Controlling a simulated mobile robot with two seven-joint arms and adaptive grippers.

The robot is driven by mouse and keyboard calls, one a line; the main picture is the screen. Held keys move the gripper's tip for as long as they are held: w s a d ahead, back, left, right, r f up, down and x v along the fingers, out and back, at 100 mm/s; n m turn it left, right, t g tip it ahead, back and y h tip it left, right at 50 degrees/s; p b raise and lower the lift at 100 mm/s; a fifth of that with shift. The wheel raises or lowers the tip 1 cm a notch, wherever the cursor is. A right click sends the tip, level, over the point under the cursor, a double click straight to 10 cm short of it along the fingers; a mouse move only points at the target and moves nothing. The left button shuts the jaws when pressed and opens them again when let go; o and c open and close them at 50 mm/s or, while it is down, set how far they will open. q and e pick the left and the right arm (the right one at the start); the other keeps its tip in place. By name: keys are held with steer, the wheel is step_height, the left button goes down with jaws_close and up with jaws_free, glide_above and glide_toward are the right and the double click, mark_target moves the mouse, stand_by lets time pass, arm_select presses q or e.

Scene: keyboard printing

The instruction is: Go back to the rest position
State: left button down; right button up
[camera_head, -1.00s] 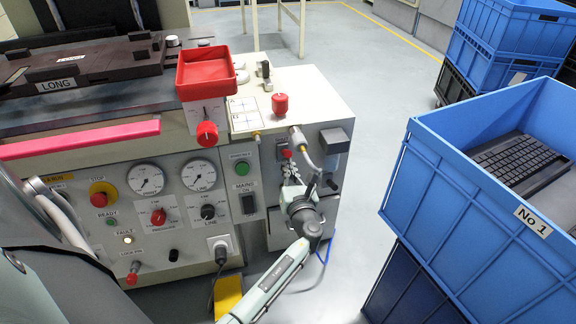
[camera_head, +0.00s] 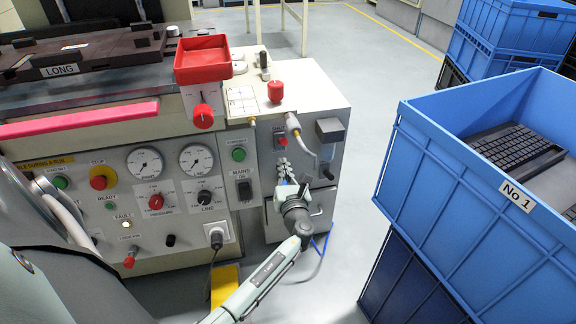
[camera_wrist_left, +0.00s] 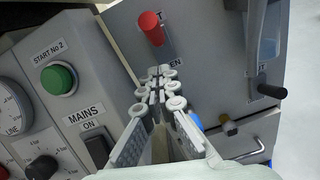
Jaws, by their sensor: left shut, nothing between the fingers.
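My left gripper (camera_head: 283,168) reaches up from the bottom of the head view and is in front of the machine's right front panel. In the left wrist view the same gripper (camera_wrist_left: 161,78) has its fingers together with nothing between them. Its tips appear just below a red knob (camera_wrist_left: 151,27) on the panel. I cannot tell for certain whether the tips touch the panel, but no contact shows. My right gripper is not in view.
The machine (camera_head: 160,255) has a MAINS switch (camera_head: 244,190), a green START button (camera_head: 239,154), gauges and a red tray (camera_head: 202,66) on top. A blue crate marked No 1 (camera_head: 440,180) holding keyboards stands at right. Grey floor (camera_head: 355,120) lies between them.

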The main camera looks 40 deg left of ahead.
arm_select(q)
steer(key=s+d+r+p, duration=0.1)
steer(key=s+d+r, duration=0.2)
steer(key=s+d, duration=0.3)
steer(key=shift+s+d+r, duration=0.15)
steer(key=shift+s+d, duration=0.15)
steer(key=shift+d, duration=0.15)
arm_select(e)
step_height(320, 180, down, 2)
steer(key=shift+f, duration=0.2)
arm_select(q)
steer(key=s+a+f+n+g+h, duration=0.2)
steer(key=s+f+n+g+h, duration=0.35)
steer(key=s+f+n, duration=0.95)
steer(key=s+d+f+n+g+h, duration=0.3)
steer(key=s+d+n+h, duration=0.3)
steer(key=n, duration=0.6)
steer(key=d, duration=0.2)
steer(key=shift+d, duration=0.35)
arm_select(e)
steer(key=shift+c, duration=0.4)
arm_select(q)
steer(key=shift+g, duration=0.25)
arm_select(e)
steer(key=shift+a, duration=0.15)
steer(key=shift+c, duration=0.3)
